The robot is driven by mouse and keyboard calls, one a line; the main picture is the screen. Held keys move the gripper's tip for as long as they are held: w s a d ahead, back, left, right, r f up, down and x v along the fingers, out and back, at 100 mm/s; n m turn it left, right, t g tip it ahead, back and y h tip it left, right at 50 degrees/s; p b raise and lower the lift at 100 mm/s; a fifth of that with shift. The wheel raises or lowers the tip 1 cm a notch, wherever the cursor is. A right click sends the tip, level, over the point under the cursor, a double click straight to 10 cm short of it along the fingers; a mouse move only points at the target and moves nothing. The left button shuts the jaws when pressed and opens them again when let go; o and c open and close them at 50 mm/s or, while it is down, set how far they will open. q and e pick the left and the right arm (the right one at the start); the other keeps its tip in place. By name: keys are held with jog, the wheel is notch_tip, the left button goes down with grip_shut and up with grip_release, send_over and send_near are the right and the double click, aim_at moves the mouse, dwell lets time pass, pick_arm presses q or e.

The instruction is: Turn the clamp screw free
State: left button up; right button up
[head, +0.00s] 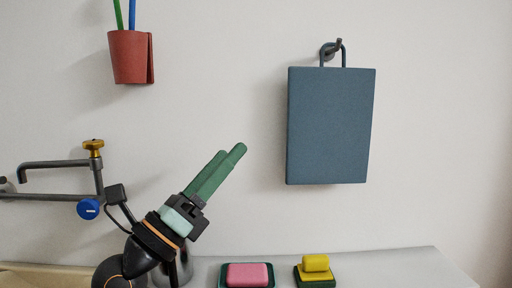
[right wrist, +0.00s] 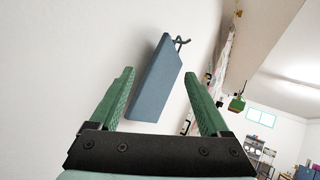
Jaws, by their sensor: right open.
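I cannot make out a clamp screw for certain in either view. On the left wall in the head view is a dark pipe fixture (head: 56,163) with a brass knob (head: 93,147) on top and a round blue knob (head: 88,208) below. My right gripper (head: 231,151) has green fingers pointing up and right, to the right of this fixture. It is open and empty; in the right wrist view its fingers (right wrist: 158,72) stand wide apart. A blue panel (head: 331,127) shows beyond and between them in that view (right wrist: 157,82). My left gripper is not in view.
The blue panel hangs from a wall hook (head: 337,46). A red cup (head: 130,58) with green and blue sticks is on the wall at upper left. A pink block (head: 248,273) and a yellow block (head: 315,263) sit on the grey counter (head: 420,265). The wall between is clear.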

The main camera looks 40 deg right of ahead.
jog(key=shift+s+d+r+g+h+p, duration=0.1)
jog(key=shift+s+g+h+p, duration=0.15)
jog(key=shift+s+g+h, duration=0.4)
jog(key=shift+s+d+r+g+h+p, duration=0.1)
jog(key=shift+s+g+h+p, duration=0.2)
jog(key=shift+s, duration=0.6)
jog(key=shift+o, duration=0.2)
jog(key=shift+a+n+t, duration=0.1)
jog(key=shift+n+t, duration=0.15)
jog(key=shift+n, duration=0.05)
